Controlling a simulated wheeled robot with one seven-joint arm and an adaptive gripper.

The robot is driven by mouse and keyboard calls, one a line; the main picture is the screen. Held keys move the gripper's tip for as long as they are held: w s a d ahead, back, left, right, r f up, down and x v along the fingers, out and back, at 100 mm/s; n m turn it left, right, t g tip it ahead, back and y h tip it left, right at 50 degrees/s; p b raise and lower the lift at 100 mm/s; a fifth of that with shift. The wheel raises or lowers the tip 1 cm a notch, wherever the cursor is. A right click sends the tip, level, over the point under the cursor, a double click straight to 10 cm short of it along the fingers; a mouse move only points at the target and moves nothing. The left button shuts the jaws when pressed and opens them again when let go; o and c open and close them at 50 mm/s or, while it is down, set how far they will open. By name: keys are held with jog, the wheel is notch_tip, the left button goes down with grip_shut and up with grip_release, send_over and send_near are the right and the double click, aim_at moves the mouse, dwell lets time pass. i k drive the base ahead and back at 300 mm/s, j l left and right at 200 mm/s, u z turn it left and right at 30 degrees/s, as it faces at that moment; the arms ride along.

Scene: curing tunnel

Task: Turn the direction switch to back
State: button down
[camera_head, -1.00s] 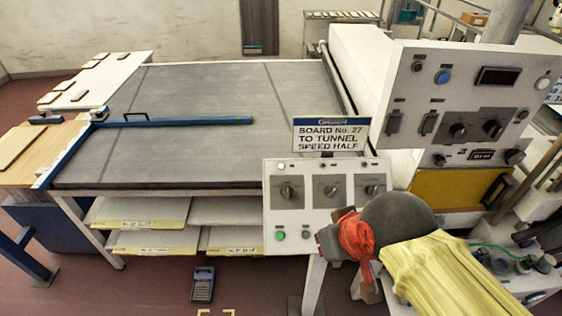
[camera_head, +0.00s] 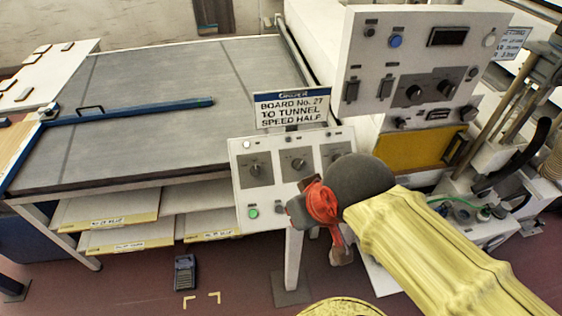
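A small pale control panel (camera_head: 240,188) stands on a post beside the conveyor, with three rotary switches in a row: left (camera_head: 255,170), middle (camera_head: 297,163) and right (camera_head: 336,158). Their labels are too small to read, so I cannot tell which is the direction switch or how it is set. A green button (camera_head: 253,213) sits below the left switch. My gripper (camera_head: 300,207), dark with a red wrap behind it, is in front of the panel's lower right part. It hides that corner and part of the right switch's plate. Its fingers are not clear; contact cannot be told.
A sign (camera_head: 291,107) reading "BOARD No. 27 TO TUNNEL SPEED HALF" stands above the panel. A larger control panel (camera_head: 378,72) is behind, to the right. The grey conveyor belt (camera_head: 180,130) with a blue bar (camera_head: 150,110) extends left. A handheld device (camera_head: 185,272) lies on the floor.

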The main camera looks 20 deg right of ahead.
aim_at(297, 164)
jog(key=k+j, duration=0.1)
jog(key=j, duration=0.35)
jog(key=k+j, duration=0.1)
jog(key=j, duration=0.3)
jog(key=k+j, duration=0.1)
jog(key=j, duration=0.35)
